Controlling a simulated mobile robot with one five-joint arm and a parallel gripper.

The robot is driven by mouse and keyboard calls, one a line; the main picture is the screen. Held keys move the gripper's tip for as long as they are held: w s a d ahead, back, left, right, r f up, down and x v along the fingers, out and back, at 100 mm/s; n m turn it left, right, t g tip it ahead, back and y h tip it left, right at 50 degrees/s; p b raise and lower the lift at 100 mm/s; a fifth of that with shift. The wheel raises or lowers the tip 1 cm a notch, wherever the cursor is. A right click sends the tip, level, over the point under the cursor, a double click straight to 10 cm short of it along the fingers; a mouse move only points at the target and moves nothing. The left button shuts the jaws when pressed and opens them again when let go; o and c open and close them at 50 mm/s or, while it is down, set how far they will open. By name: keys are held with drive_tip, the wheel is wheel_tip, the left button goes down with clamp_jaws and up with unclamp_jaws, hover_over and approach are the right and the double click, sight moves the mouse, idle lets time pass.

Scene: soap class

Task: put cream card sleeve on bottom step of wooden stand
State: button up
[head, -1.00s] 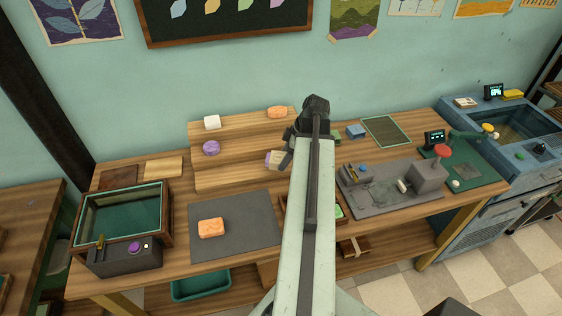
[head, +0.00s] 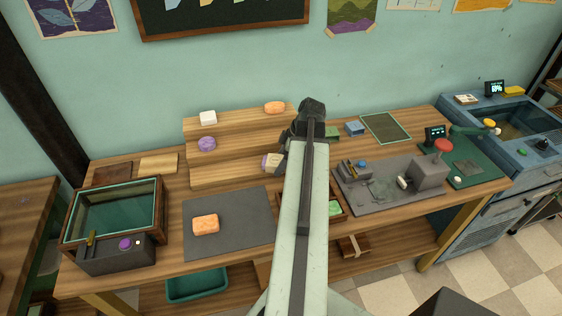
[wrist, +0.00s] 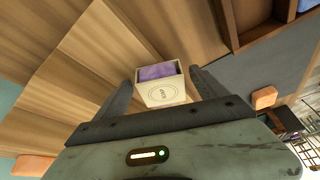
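The cream card sleeve (head: 273,163) has a purple bar showing inside it and a round print on its face. It also shows in the wrist view (wrist: 162,94). In the head view my gripper (head: 287,160) is largely hidden behind my arm. The stepped wooden stand (head: 230,178) is against the wall. The sleeve is at the right end of the stand, by its lower steps. I cannot tell whether it touches a step.
The stand carries a white bar (head: 208,118), an orange bar (head: 275,107) and a purple bar (head: 207,144). Another orange bar (head: 206,224) lies on a grey mat (head: 245,230). A tray with a green bar (head: 335,208) is partly behind my arm.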

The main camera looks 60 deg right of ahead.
drive_tip(key=shift+r, duration=0.1)
drive_tip(key=shift+r+p, duration=0.25)
drive_tip(key=shift+p, duration=0.1)
drive_tip(key=p+v, duration=1)
drive_tip(key=v, duration=0.1)
drive_tip(key=shift+s+r+p, duration=0.2)
drive_tip(key=shift+r+p, duration=0.1)
drive_tip(key=shift+p, duration=0.05)
